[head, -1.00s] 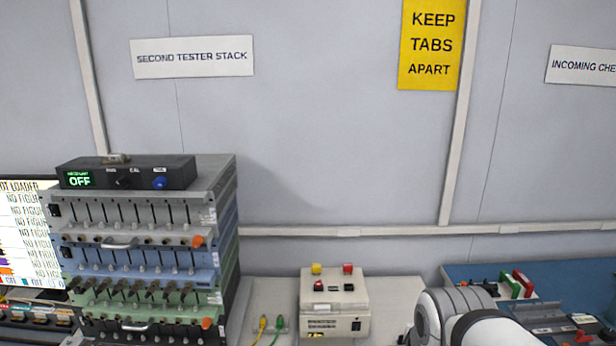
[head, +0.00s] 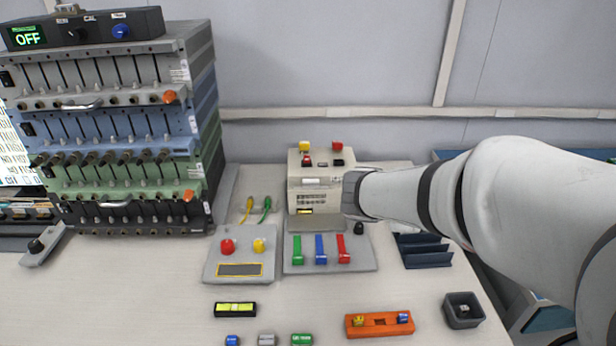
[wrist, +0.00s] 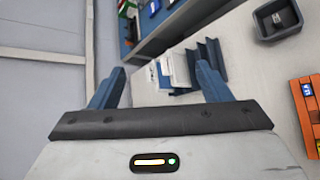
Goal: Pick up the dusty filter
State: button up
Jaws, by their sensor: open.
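I cannot make out with certainty which thing is the dusty filter. My gripper (wrist: 160,68) is open in the wrist view, with its two blue fingers apart and nothing held between them. Beyond the fingertips, white upright plates (wrist: 180,68) stand beside a dark blue slotted rack (wrist: 211,54). The rack also shows in the head view (head: 425,256), below my white arm. In the head view my arm reaches in from the right and hides part of the bench. My gripper's fingers cannot be seen there.
The tester stack (head: 120,150) stands at left. A beige box (head: 308,195), a red-and-yellow-button panel (head: 240,268) and a panel with coloured levers (head: 300,264) fill the middle. An orange holder (head: 380,326) and a grey bin (head: 463,322) lie at front right. Bench at front left is clear.

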jog(key=w+a+f+n+t+b, duration=0.2)
jog(key=w+f+n+t+b, duration=0.15)
jog(key=w+n, duration=0.2)
jog(key=n+t+y+b, duration=0.8)
jog(key=n+y+b, duration=0.25)
jog(key=n, duration=0.75)
send_near(311, 183)
jog(key=shift+h, duration=0.25)
jog(key=w, duration=0.7)
jog(key=shift+w+a+b, duration=0.1)
jog(key=shift+w+b, duration=0.3)
jog(key=shift+c, duration=0.5)
jog(key=shift+r, duration=0.1)
jog(key=c, duration=1.2)
